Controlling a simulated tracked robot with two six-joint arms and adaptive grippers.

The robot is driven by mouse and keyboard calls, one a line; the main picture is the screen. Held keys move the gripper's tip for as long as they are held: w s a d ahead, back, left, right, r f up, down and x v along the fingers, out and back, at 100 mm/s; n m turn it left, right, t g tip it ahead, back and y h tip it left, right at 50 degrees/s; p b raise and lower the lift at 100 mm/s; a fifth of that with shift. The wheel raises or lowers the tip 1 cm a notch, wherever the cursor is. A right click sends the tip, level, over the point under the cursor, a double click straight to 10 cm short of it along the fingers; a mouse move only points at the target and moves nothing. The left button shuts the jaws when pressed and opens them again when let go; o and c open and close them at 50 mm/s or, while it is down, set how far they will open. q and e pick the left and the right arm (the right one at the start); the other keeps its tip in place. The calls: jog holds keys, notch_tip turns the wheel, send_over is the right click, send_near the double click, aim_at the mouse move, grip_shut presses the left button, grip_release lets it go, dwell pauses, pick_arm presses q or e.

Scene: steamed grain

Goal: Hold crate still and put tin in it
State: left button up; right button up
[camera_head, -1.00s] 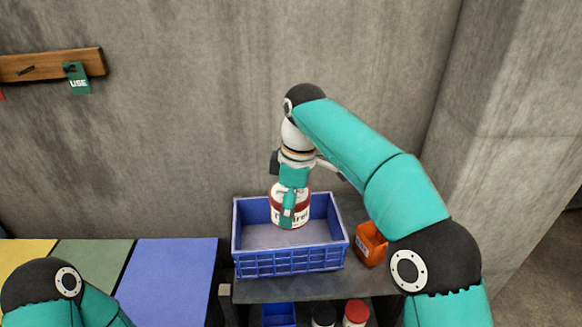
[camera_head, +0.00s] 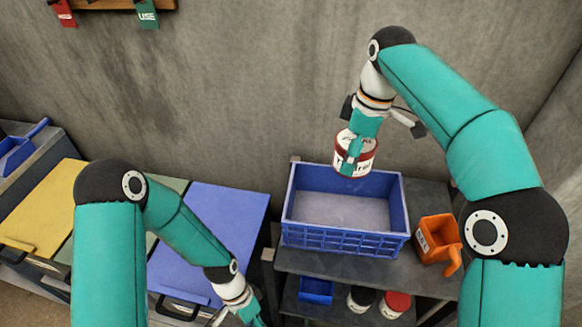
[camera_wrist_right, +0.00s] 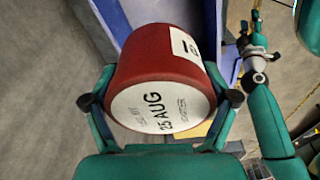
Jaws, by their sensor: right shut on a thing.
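The tin (camera_head: 368,165), dark red and white, is in my right gripper (camera_head: 352,165), above the back right part of the crate. In the right wrist view its white lid reads "25 AUG" (camera_wrist_right: 160,105), with a finger on either side. The blue crate (camera_head: 340,240) stands upright on a dark shelf and its visible floor is empty. My left gripper (camera_head: 252,314) is low in the head view, left of and below the crate and apart from it. Its tips are cut off by the bottom edge.
An orange container (camera_head: 437,240) stands right of the crate. Below the shelf are a small blue bin (camera_head: 316,290), a dark-lidded jar (camera_head: 361,298) and a red-lidded jar (camera_head: 395,304). Yellow (camera_head: 42,205), green and blue lids (camera_head: 215,235) lie at left. A blue scoop (camera_head: 20,150) lies far left.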

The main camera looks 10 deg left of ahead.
aim_at(289, 203)
pick_arm(q)
jog(key=w+a+r+m+t+y, duration=0.1)
jog(key=w+r+m+t+y, duration=0.1)
jog(key=w+r+m, duration=1.15)
jog(key=w+a+r+m+t+y, duration=0.1)
jog(key=w+a+r+m+t, duration=0.1)
jog(key=w+r+m, duration=1.05)
jog(key=w+d+r+t, duration=0.1)
jog(key=w+d+r, duration=0.15)
jog(key=w, duration=0.35)
jog(key=s+d+m, duration=0.1)
jog(key=s+d+m+g, duration=0.1)
jog(key=s+d, duration=0.1)
jog(key=s+d+r+m, duration=0.1)
jog(key=s, duration=0.1)
jog(key=shift+d+g+y, duration=0.25)
jog(key=shift+g+y, duration=0.05)
jog(key=shift+y, duration=0.1)
jog(key=shift+s+d+f+m, duration=0.15)
jog(key=shift+s+m, duration=0.05)
jog(key=shift+m, duration=0.1)
jog(key=shift+s+f, duration=0.1)
jog(key=shift+f, duration=0.2)
notch_tip(289, 203, down, 11)
jog(key=shift+f, duration=0.15)
